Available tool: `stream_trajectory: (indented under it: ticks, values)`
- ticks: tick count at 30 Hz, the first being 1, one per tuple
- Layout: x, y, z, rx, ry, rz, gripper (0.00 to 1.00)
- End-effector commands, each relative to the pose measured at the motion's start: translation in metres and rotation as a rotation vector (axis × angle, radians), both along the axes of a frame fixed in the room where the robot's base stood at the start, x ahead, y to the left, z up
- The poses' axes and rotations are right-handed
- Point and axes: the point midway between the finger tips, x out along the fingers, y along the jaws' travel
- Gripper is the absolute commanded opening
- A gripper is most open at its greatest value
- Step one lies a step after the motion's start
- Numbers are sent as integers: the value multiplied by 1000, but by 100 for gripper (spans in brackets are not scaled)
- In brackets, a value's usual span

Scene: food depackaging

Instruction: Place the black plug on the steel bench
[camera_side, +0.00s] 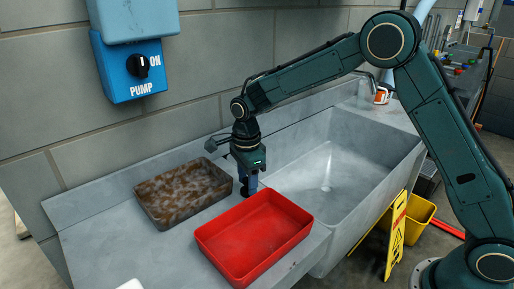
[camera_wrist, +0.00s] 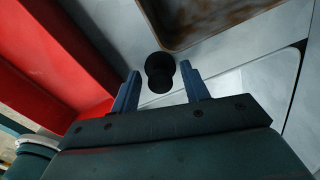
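The black plug (camera_wrist: 159,72) shows in the wrist view between the two blue fingers of my gripper (camera_wrist: 160,68), close to their tips. The fingers are apart, with a visible gap on each side of the plug. In the side view my gripper (camera_side: 248,191) points down, low over the steel bench (camera_side: 150,252), between the brown tray and the red tray. I cannot make out the plug clearly there. The bare bench also shows around the plug in the wrist view (camera_wrist: 115,25). I cannot tell whether the plug rests on it.
A rusty brown tray (camera_side: 137,193) stands left of my gripper, and a red tray (camera_side: 205,241) stands in front of it. The sink basin (camera_side: 330,175) opens to the right. A blue pump switch box (camera_side: 130,68) hangs on the wall. The bench's front left is mostly clear.

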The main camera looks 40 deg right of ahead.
Motion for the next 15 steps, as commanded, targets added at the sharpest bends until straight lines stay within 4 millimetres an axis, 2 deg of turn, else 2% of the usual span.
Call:
stream_trajectory:
  ticks: [8, 15]
  values:
    - [0, 0, 5, 0, -1, 0, 46]
    - [1, 0, 29, 1, -4, 0, 46]
